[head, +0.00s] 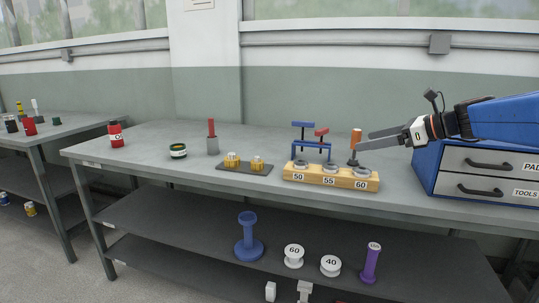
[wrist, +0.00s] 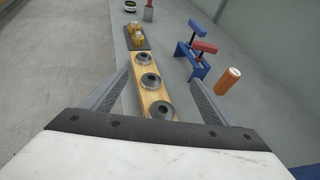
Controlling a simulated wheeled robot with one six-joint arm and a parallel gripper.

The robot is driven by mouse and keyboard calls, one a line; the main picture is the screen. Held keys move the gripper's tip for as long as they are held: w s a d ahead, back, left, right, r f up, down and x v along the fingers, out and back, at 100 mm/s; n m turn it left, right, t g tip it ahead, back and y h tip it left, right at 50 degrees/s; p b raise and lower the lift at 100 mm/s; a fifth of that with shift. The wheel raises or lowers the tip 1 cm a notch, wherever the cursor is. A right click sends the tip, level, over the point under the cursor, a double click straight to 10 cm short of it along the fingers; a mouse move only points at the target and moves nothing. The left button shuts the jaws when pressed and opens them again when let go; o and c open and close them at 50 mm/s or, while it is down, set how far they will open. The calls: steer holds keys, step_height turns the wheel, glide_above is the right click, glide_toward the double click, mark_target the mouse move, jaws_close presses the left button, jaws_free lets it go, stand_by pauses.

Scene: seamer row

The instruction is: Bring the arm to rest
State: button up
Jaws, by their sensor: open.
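My gripper (head: 364,147) reaches in from the right in the head view, above the right end of the wooden block. In the wrist view its two grey fingers are wide apart with nothing between their tips (wrist: 157,75). The wooden block (head: 287,172) carries grey rings at the labels 50, 55 and 60, and it also shows in the wrist view (wrist: 139,70). An orange-topped tool (head: 356,137) stands upright behind the block, close to the fingers; its orange top shows in the wrist view (wrist: 229,80). I cannot tell whether a finger touches it.
A blue drawer cabinet (head: 429,160) stands under my arm at the right. A blue stand (head: 311,150) with blue and red handles is behind the block. A dark tray (head: 244,169) with yellow parts sits left of it.

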steer(key=s+a+f+n+g+h, duration=0.25)
steer(key=s+f+n, duration=0.4)
steer(key=s, duration=0.35)
steer(key=s+a+f+n+g+h, duration=0.1)
steer(key=s+a+f+n+h, duration=0.25)
steer(key=s+f+n, duration=0.5)
steer(key=s+d+f+n+h, duration=0.2)
steer(key=s+f+n, duration=0.3)
steer(key=s, duration=0.3)
steer(key=s+d+f+n+h, duration=0.2)
steer(key=s+f+n, duration=0.3)
steer(key=s, duration=0.3)
steer(key=shift+d+f, duration=0.25)
steer(key=shift+d, duration=0.4)
